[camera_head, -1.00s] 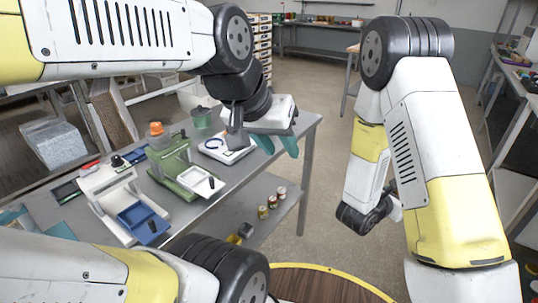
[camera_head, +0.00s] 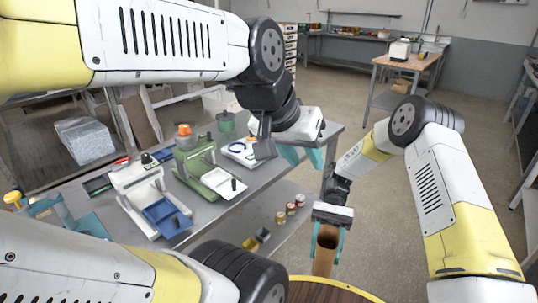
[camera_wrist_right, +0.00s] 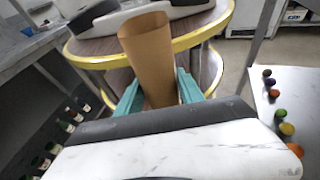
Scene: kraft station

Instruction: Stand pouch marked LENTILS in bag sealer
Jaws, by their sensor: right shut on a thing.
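My right gripper (camera_head: 327,235) is shut on a brown kraft pouch (camera_head: 324,256), which is off the steel table, to the right of its near edge. In the right wrist view the pouch (camera_wrist_right: 150,60) stands up between the teal fingers (camera_wrist_right: 158,95). No marking on it can be read. My left gripper (camera_head: 302,156) is open and empty beside the steel table's right end. On that table stand a green lever device (camera_head: 192,155) and a white device with a blue tray (camera_head: 145,190). I cannot tell which is the bag sealer.
The grey steel table (camera_head: 270,180) also holds a green canister (camera_head: 226,121) and a white device (camera_head: 240,150). Small jars (camera_head: 291,208) stand on its lower shelf. A round wooden table with a yellow rim (camera_head: 345,285) is close in front. Floor to the right is open.

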